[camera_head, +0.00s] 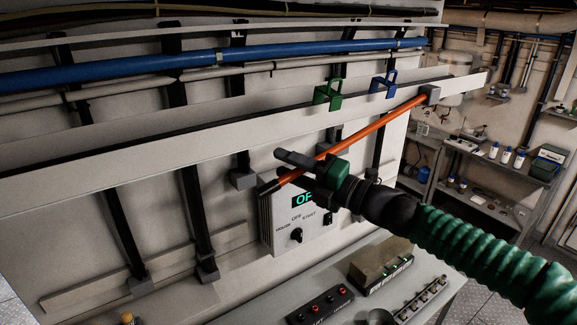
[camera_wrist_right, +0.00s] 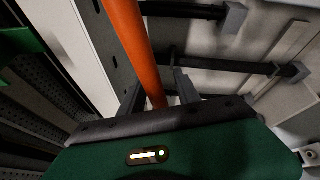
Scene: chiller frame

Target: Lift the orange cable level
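The orange cable (camera_head: 376,128) slants across the head view. Its upper right end sits at a dark grey block on the white rail, and its lower left dark end (camera_head: 268,187) is near the top of the control box. A green hook (camera_head: 328,94) and a blue hook (camera_head: 384,84) are on the rail above the cable. My right gripper (camera_head: 282,164) reaches in at the lower part of the cable, fingers apart. In the wrist view the cable (camera_wrist_right: 135,42) runs between the two fingers (camera_wrist_right: 158,95), with gaps beside it. My left gripper is not in view.
The control box (camera_head: 283,222) with a lit display and knobs is just below my right gripper. A bench (camera_head: 400,262) with small devices stands below it. The white rail (camera_head: 130,148) and blue pipe (camera_head: 110,69) run along the wall. Shelves (camera_head: 482,160) stand at the right.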

